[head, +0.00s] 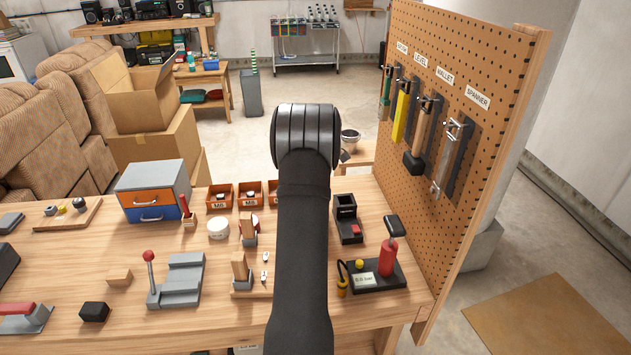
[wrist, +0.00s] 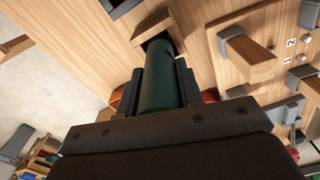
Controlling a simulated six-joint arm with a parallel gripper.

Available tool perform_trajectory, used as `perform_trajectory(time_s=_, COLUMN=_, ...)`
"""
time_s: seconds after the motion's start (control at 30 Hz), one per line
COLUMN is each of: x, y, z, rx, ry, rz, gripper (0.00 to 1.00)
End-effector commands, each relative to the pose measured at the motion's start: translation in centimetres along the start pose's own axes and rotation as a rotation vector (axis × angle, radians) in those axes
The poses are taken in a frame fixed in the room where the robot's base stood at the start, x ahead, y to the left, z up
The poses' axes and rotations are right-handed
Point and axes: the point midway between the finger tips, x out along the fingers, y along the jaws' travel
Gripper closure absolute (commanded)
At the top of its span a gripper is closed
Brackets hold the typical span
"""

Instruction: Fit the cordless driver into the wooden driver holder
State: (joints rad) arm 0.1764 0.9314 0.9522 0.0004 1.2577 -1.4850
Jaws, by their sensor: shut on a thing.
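In the wrist view my gripper (wrist: 159,66) is shut on a dark green cylindrical part of the cordless driver (wrist: 160,92). The far end of this part is at a dark opening in pale wood (wrist: 155,22), which looks like the wooden driver holder. I cannot tell how far it is inside the opening or whether it touches the rim. In the head view my dark arm stands upright in mid-picture and hides the gripper, the driver and the holder.
Left of my arm stand wooden blocks with grey brackets (head: 240,268), orange bins (head: 220,195) and a drawer unit (head: 152,190). Right of it are a black stand (head: 347,220) and a black base with a red tool (head: 388,258). A pegboard (head: 480,80) rises at the right.

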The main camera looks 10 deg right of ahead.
Motion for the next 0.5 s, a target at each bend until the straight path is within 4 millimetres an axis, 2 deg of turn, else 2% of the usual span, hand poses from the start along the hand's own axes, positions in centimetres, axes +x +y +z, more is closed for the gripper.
perform_trajectory(time_s=0.47, x=1.1, y=0.0, z=0.0, rx=0.000, ry=0.000, rz=0.000, gripper=0.90)
perform_trajectory(time_s=0.5, x=1.1, y=0.0, z=0.0, rx=0.000, ry=0.000, rz=0.000, gripper=0.61)
